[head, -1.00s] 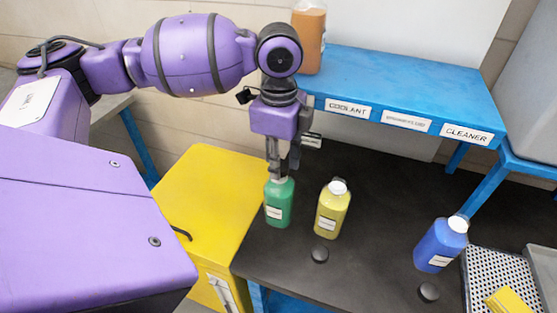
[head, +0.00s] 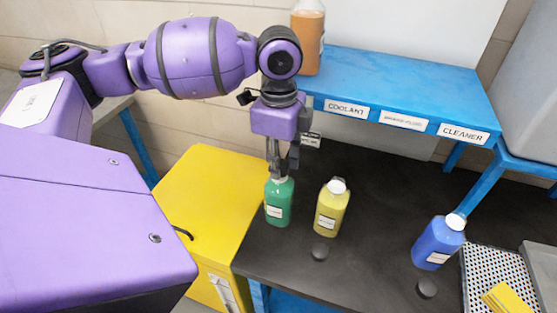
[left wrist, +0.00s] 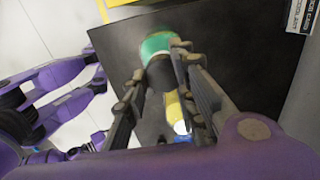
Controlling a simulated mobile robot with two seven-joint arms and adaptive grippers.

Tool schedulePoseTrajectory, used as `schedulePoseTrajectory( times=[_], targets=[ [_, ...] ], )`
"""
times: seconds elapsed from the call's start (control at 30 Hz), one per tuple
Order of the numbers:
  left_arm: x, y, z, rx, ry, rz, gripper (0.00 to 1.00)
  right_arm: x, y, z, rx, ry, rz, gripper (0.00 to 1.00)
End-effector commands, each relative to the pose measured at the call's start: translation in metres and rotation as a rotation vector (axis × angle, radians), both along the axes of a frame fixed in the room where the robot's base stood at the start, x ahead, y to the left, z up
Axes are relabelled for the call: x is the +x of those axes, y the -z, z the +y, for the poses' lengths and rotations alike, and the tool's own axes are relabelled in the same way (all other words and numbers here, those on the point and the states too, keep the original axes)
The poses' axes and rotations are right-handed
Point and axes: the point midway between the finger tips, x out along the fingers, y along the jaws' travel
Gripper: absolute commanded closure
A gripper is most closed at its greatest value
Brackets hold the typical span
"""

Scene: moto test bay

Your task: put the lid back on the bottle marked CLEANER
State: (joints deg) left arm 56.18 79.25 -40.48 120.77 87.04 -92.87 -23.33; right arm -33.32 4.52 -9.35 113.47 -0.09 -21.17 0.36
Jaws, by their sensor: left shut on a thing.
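My left gripper (head: 283,166) points down at the top of a green bottle (head: 279,203). It is shut on a dark lid, mostly hidden between the fingers, right at the bottle's neck; whether the lid touches the neck I cannot tell. In the left wrist view the green bottle (left wrist: 157,45) is just beyond the fingertips (left wrist: 158,60). A yellow bottle (head: 331,210) and a blue bottle (head: 437,243) stand upright to the right, with white tops. Their labels are too small to read. My right gripper is out of view.
Dark discs (head: 321,252) and (head: 427,288) lie on the black bench (head: 375,255) before the yellow and blue bottles. A blue shelf (head: 410,85) behind bears COOLANT and CLEANER labels and an orange bottle (head: 307,40). A perforated tray (head: 492,275) is right, a yellow cabinet (head: 210,205) left.

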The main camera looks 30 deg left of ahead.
Motion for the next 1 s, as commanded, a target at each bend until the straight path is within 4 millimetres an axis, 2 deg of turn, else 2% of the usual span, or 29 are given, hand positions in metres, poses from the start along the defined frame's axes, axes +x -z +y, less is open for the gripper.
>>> schedulePoseTrajectory(
  times=[0.13, 0.17, 0.3, 0.53, 0.67, 0.7, 1.0],
  targets=[
    [-0.0001, 0.0001, -0.0001, 0.000, 0.000, 0.000, 0.85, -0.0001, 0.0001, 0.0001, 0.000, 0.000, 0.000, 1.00],
    [-0.0001, 0.0001, -0.0001, 0.000, 0.000, 0.000, 0.72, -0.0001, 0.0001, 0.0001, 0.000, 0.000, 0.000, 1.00],
    [-0.0001, 0.0000, -0.0001, 0.000, 0.000, 0.000, 0.54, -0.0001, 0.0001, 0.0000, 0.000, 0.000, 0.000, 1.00],
    [-0.0001, 0.0000, -0.0001, 0.000, 0.000, 0.000, 0.53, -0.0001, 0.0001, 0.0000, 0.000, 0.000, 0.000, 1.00],
    [-0.0001, 0.0000, -0.0001, 0.000, 0.000, 0.000, 0.36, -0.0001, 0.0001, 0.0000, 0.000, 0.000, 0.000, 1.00],
    [-0.0001, 0.0000, -0.0001, 0.000, 0.000, 0.000, 0.34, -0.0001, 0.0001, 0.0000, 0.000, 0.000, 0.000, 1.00],
    [0.0000, -0.0008, -0.0001, 0.000, 0.000, 0.000, 0.34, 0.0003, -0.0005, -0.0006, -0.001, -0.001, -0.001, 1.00]
  ],
)
